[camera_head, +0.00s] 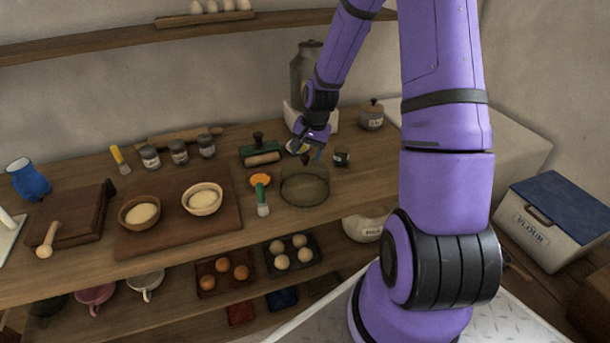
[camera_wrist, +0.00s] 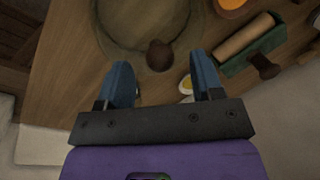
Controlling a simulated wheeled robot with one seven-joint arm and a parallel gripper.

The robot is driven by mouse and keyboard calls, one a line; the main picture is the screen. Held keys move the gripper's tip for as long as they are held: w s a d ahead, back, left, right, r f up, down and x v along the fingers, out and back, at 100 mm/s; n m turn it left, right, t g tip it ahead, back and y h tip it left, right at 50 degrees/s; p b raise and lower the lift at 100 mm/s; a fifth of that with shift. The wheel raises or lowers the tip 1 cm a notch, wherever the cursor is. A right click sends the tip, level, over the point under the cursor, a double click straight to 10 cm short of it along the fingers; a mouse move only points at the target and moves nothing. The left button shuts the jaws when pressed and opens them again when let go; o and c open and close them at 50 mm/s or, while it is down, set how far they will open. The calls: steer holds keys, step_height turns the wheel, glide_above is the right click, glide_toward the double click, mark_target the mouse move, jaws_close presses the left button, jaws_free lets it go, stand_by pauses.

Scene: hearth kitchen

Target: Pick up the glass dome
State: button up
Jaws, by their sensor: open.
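The glass dome (camera_head: 304,190) is a clear, greyish round cover standing on the wooden worktop, right of the green-handled brush. In the wrist view the dome (camera_wrist: 125,45) fills the top middle, and its dark brown knob (camera_wrist: 159,55) shows just beyond and between my fingertips. My gripper (camera_head: 306,158) is above the dome's back edge in the head view. Its two blue fingers are apart in the wrist view (camera_wrist: 161,72), with nothing held between them. I cannot tell the exact height of the fingertips above the knob.
A green holder with a rolling pin (camera_head: 262,158) and a halved egg (camera_wrist: 185,85) are close by. The green-handled brush (camera_head: 263,200) lies left of the dome.

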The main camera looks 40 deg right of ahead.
steer(key=shift+w+a+f, duration=0.1)
steer(key=shift+w+f, duration=0.05)
steer(key=shift+f, duration=0.8)
jaws_close()
steer(key=shift+r, duration=0.15)
